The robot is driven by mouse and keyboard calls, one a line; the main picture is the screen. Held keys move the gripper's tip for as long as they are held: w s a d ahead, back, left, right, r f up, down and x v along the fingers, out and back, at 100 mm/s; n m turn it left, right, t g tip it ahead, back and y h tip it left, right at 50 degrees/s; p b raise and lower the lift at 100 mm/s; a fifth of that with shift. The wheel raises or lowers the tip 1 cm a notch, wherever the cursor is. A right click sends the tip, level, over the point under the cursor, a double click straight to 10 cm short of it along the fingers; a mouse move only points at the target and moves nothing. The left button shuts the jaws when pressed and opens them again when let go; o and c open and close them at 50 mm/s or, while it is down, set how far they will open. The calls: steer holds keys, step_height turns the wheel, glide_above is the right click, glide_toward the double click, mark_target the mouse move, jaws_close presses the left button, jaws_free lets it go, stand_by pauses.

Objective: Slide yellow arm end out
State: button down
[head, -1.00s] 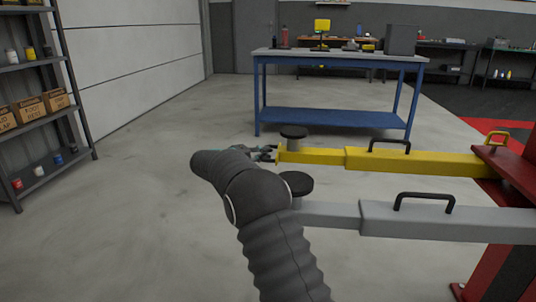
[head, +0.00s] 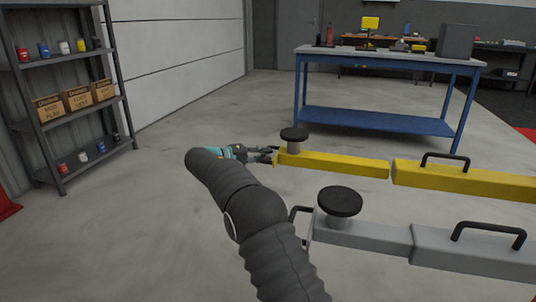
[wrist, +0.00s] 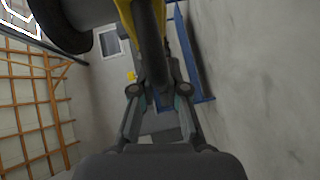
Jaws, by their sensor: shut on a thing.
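The yellow arm end (head: 335,164) is a square bar with a round black pad (head: 294,135) on top of its left tip. Its right end stands by the mouth of the thicker yellow outer arm (head: 465,181), and a thin gap seems to show between them. My gripper (head: 268,155) is at the left tip. In the wrist view, my gripper (wrist: 158,92) is shut on a dark handle (wrist: 151,45) at this tip; the black pad also shows there (wrist: 62,25). The exact finger contact is hidden.
A grey arm (head: 365,234) with a black pad lies nearer, right of my arm. A blue workbench (head: 375,120) stands behind the yellow arm. A shelf (head: 55,130) with boxes and cans stands at left. Floor between shelf and gripper is clear.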

steer(key=shift+a, duration=0.1)
steer(key=c, duration=1.2)
jaws_free()
steer(key=shift+a, duration=0.15)
steer(key=v, duration=1.1)
steer(key=shift+s+a, duration=0.2)
steer(key=shift+a, duration=0.15)
